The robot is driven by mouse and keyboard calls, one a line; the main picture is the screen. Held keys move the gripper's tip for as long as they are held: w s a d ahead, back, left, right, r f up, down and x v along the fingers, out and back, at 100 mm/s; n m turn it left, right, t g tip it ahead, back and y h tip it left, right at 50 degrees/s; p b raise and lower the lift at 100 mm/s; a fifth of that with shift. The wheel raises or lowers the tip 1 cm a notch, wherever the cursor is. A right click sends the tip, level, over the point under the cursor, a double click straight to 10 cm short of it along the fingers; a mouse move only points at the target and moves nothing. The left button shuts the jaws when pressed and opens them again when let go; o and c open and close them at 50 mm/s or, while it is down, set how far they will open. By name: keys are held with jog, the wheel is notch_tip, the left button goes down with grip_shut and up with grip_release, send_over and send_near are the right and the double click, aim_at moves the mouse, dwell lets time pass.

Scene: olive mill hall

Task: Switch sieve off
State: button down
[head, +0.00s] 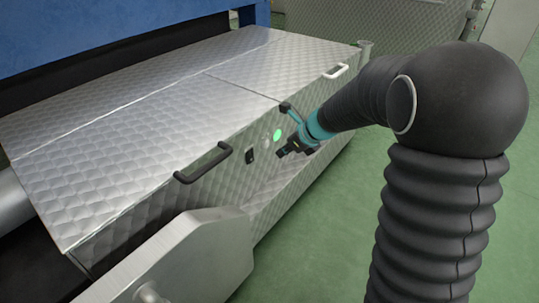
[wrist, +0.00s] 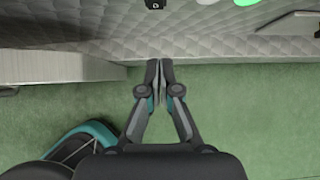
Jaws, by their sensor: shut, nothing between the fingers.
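The sieve is a large box of quilted metal (head: 130,110) with a sloping front face. On that face is a small black switch (head: 250,156), with a lit green lamp (head: 277,135) to its right. In the wrist view the switch (wrist: 155,4) is cut off by the top edge, and the green lamp (wrist: 246,2) is partly visible there. I cannot tell the switch's position. My gripper (head: 282,153) is in front of the face, right of the switch and just below the lamp. In the wrist view its fingers (wrist: 160,66) are together and empty, apart from the switch.
A black handle (head: 203,162) is on the sieve's edge left of the switch, and a white handle (head: 336,71) is farther right. A metal housing (head: 180,262) juts out at the lower left. Green floor (head: 310,230) is clear in front.

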aim_at(251, 157)
jog(key=shift+w+a+r+b+x, duration=0.25)
jog(key=shift+a+r+x, duration=0.05)
jog(key=shift+x, duration=1.75)
jog(key=shift+w+a+r+b+x, duration=0.2)
jog(key=shift+w+a+r+x, duration=0.1)
jog(key=shift+x, duration=1.75)
jog(key=shift+w+a+r+b+x, duration=0.15)
jog(key=shift+a+r+b+x, duration=0.15)
jog(key=shift+x, duration=1.7)
jog(key=shift+w+d+f, duration=0.1)
